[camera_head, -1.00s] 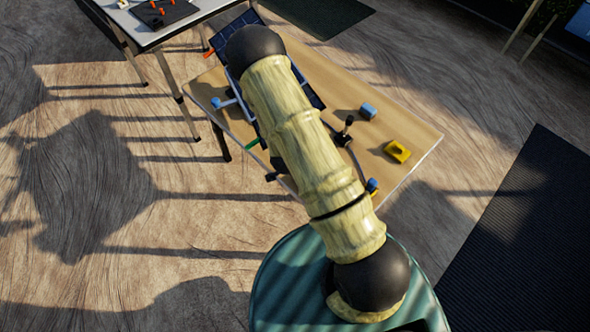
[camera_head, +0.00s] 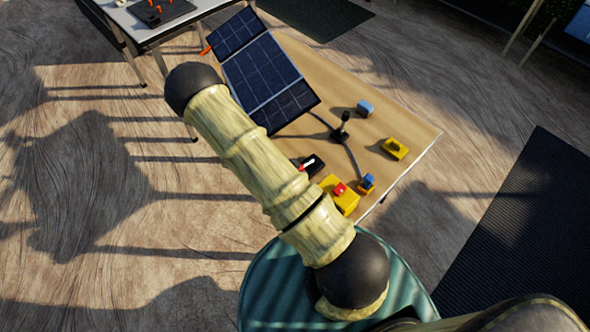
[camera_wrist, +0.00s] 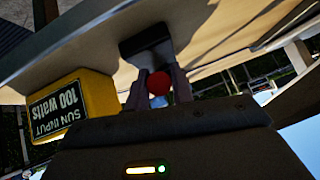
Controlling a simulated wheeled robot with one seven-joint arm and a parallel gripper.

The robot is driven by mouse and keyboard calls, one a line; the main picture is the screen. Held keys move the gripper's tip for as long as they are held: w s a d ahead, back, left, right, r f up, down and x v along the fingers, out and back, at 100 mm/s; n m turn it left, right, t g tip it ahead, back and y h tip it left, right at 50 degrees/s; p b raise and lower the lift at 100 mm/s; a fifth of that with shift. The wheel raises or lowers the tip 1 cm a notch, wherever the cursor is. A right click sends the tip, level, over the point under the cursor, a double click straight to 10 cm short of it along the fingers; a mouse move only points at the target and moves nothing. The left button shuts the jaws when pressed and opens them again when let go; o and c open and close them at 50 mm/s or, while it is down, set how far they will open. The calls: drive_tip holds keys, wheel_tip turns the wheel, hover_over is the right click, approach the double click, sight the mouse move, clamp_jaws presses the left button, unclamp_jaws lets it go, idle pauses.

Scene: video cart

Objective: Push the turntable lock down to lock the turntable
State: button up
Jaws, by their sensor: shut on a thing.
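In the wrist view my gripper (camera_wrist: 160,84) has its two dark fingers closed around a round red knob (camera_wrist: 155,83). A dark block (camera_wrist: 145,40) stands just beyond the fingers. In the head view a black base (camera_head: 313,163) with a red-and-white lever (camera_head: 304,166) shows beside my arm; I cannot tell for certain that its end is the knob I hold. My gripper is hidden in the head view. The tilted blue solar panel (camera_head: 268,75) stands on the table; any turntable under it is hidden.
A yellow box with a red button (camera_head: 340,193) sits near the lever; a yellow box marked "SUN INPUT 100 watts" (camera_wrist: 70,108) is left of my fingers. A black upright piece (camera_head: 340,130), blue block (camera_head: 365,108) and yellow piece (camera_head: 395,148) share the wooden table (camera_head: 415,133).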

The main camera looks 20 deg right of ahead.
drive_tip(key=shift+a+f, duration=0.1)
drive_tip(key=o, duration=1)
drive_tip(key=p+v, duration=0.2)
drive_tip(key=v, duration=1.5)
drive_tip(key=shift+s+a+p, duration=0.1)
drive_tip(key=shift+p, duration=0.2)
drive_tip(key=shift+r, duration=0.2)
